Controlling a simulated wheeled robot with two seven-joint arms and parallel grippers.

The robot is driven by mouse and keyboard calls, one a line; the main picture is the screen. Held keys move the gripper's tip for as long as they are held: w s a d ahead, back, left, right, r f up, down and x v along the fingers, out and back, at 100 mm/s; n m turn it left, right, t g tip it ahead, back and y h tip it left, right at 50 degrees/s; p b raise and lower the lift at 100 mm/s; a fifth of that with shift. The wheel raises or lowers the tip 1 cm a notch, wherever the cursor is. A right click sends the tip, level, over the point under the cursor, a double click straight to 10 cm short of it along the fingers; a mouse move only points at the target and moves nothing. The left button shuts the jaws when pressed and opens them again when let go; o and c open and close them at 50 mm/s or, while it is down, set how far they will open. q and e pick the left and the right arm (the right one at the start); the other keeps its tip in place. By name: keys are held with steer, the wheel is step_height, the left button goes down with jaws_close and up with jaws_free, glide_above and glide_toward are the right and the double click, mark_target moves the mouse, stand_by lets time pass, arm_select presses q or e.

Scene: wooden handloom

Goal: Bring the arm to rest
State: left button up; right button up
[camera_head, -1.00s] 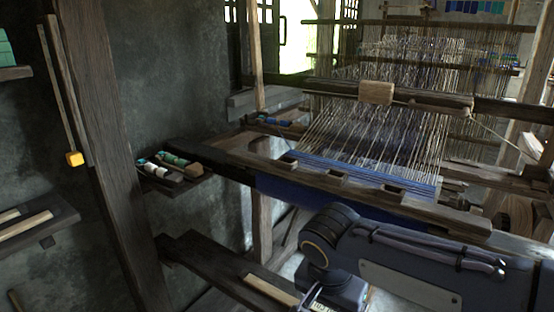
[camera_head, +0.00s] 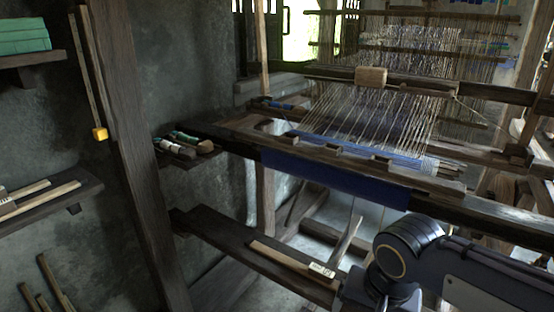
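My arm comes in from the lower right in the head view, in front of the loom. It is dark grey with a rounded joint, and its far part runs out of the bottom edge. Neither gripper shows. The wooden handloom (camera_head: 400,183) fills the middle and right, with pale warp threads (camera_head: 375,112) and dark blue cloth (camera_head: 330,178) hanging over its front beam. A flat wooden stick (camera_head: 285,260) with a small white label (camera_head: 321,270) lies on the low bench (camera_head: 215,232), left of my arm.
A small ledge (camera_head: 180,160) by the post (camera_head: 140,150) holds several spools (camera_head: 172,146). A yellow-tipped rod (camera_head: 99,133) hangs by the post.

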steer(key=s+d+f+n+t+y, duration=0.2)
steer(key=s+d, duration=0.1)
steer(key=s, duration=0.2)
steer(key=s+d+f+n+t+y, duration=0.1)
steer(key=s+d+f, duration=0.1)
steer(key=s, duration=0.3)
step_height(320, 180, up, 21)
steer(key=p, duration=2)
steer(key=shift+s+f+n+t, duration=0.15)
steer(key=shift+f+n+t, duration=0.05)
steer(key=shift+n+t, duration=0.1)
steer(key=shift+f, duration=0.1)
